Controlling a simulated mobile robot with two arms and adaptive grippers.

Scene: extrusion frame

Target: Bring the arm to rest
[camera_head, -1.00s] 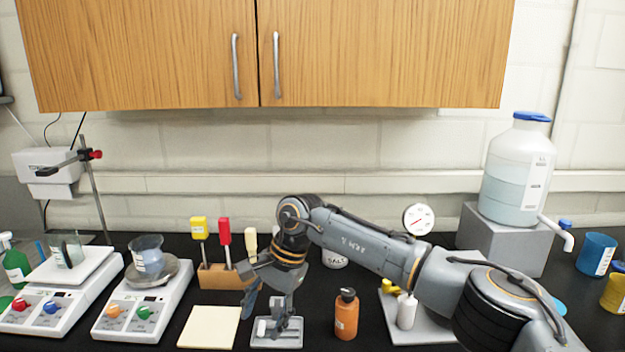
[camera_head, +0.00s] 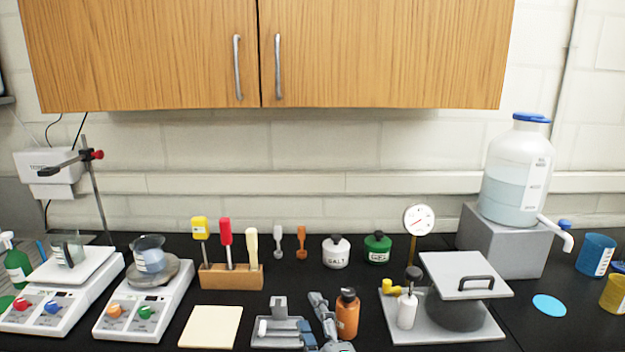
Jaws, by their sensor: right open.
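My right gripper (camera_head: 314,312) shows only in part at the bottom edge of the head view, right of centre. Its grey fingers point up the picture, between a small grey tray and an orange bottle. It is open, and I see nothing held in it. The rest of my right arm is below the picture. My left gripper is not in view.
The small grey tray (camera_head: 262,342) and the orange bottle (camera_head: 347,318) are close beside the gripper. A grey lidded apparatus (camera_head: 465,275) with a gauge (camera_head: 418,220) stands to the right.

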